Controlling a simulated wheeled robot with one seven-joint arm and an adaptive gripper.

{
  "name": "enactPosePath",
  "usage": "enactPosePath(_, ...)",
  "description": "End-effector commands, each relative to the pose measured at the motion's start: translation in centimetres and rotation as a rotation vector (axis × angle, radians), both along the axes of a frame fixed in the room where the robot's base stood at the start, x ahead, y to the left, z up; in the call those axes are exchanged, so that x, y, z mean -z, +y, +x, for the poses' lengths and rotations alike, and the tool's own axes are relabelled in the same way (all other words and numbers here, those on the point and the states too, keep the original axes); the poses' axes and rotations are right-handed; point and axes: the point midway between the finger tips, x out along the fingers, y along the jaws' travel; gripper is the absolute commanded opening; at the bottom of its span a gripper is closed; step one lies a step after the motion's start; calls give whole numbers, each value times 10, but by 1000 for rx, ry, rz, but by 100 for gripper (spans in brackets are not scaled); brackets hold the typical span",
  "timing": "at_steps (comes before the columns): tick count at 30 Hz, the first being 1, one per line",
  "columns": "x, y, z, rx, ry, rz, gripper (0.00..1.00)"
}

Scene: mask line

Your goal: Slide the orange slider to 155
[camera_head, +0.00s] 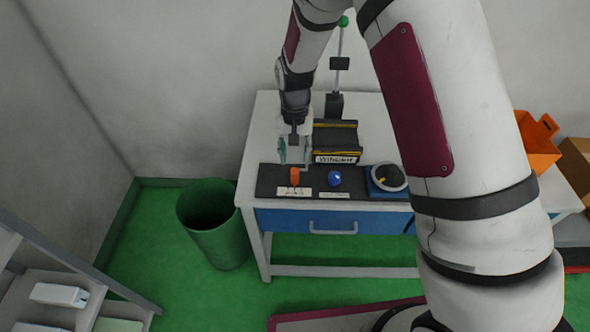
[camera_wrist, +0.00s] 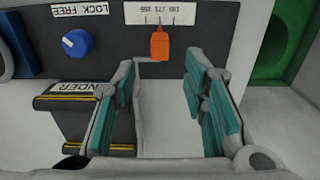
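The orange slider (camera_head: 294,176) sits on the dark panel (camera_head: 265,181) at the front of the table. In the wrist view the orange slider (camera_wrist: 160,44) stands below a white scale label (camera_wrist: 160,13) whose upside-down marks include 155. My gripper (camera_head: 295,150) is just behind the slider in the head view. In the wrist view my gripper (camera_wrist: 165,75) has its two teal-padded fingers wide apart, with the slider beyond the gap between the tips. Nothing is between the fingers. The slider's exact reading is too small to tell.
A blue knob (camera_head: 334,178) is right of the slider, with a black-and-yellow knob in a blue box (camera_head: 387,181) further right. A black block with yellow edges (camera_head: 336,140) stands close beside my gripper. A green bin (camera_head: 212,225) is left of the table.

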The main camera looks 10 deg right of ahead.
Motion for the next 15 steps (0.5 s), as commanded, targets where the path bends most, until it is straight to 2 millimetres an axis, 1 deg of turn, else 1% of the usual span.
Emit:
enactPosePath(1, 11, 0, -1, 1, 4, 0, 40)
enactPosePath(6, 42, -1, -2, 1, 4, 0, 40)
enactPosePath(12, 67, 0, 0, 0, 0, 0, 40)
enactPosePath(15, 73, 0, 0, 0, 1, 0, 40)
